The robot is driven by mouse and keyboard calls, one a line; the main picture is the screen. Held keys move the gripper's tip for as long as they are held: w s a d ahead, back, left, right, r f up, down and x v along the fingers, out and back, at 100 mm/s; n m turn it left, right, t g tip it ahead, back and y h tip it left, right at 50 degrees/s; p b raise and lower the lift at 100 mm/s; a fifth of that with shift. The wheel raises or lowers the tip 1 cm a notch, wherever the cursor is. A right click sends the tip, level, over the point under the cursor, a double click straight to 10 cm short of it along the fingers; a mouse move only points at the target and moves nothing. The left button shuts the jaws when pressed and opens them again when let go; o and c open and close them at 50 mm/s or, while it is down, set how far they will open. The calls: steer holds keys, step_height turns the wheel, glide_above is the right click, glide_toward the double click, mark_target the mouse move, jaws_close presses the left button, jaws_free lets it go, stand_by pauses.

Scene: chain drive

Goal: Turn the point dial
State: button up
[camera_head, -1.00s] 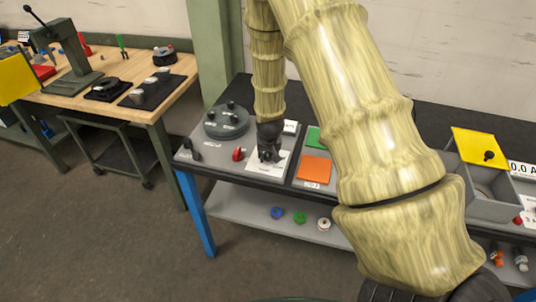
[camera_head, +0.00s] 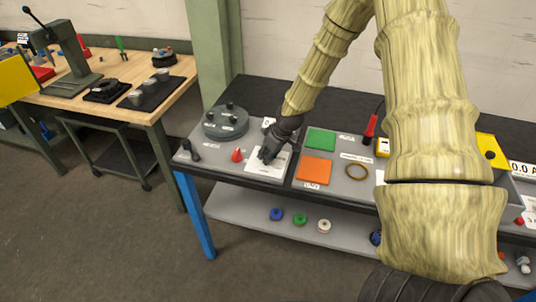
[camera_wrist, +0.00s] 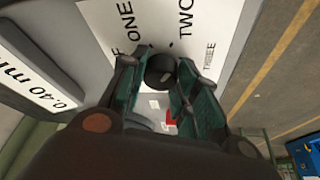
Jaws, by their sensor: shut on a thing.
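The point dial is a dark round knob (camera_wrist: 160,70) on a white plate (camera_wrist: 128,22) in the wrist view. The plate is printed with ONE, TWO and THREE, and another word is partly hidden. My gripper (camera_wrist: 162,88) is shut on the knob, with a finger on each side of it. In the head view my gripper (camera_head: 268,154) comes down at a tilt onto the white plate (camera_head: 258,168) on the grey bench panel. The knob is hidden there behind the fingers.
A red pointed part (camera_head: 237,155) and a black lever (camera_head: 190,150) stand left of my gripper. A round grey disc with knobs (camera_head: 225,121) is behind. Green (camera_head: 320,139) and orange (camera_head: 313,169) pads lie to the right, with a brown ring (camera_head: 357,171) beyond.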

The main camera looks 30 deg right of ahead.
steer(key=shift+w+d+n+y, duration=0.1)
steer(key=shift+n+y, duration=0.2)
steer(key=shift+n, duration=0.3)
steer(key=o, duration=1)
steer(key=shift+r, duration=0.15)
steer(key=v, duration=1.1)
steer(key=shift+r, duration=0.35)
steer(key=shift+d, duration=0.1)
